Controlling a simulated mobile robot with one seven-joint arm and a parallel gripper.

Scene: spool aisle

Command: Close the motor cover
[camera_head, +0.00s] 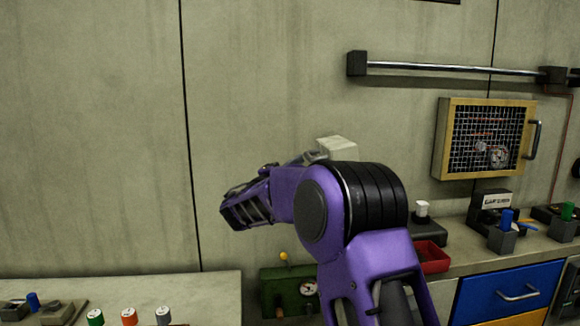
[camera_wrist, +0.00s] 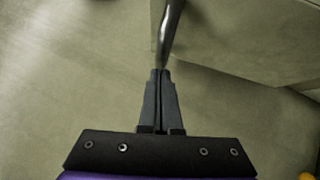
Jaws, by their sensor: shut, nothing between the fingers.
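My gripper (camera_wrist: 160,74) is shut and empty in the wrist view, its two dark fingers pressed together. A curved metal bar (camera_wrist: 170,32), like a handle, rises from right at the fingertips; I cannot tell whether they touch it. To its right is the edge of a pale panel (camera_wrist: 240,50), which may be the motor cover. In the head view a pale block (camera_head: 338,147) shows behind my purple arm and may be the same part. My arm hides most of it, so I cannot tell how far the cover is open. My fingertips are not clear in the head view.
A yellow-framed mesh box (camera_head: 441,140) with a handle hangs on the wall below a metal rail (camera_head: 450,69). A green box (camera_head: 285,288) with a yellow knob stands low. A red tray (camera_head: 432,258) sits on the right bench. Spools stand on the left bench (camera_head: 215,295).

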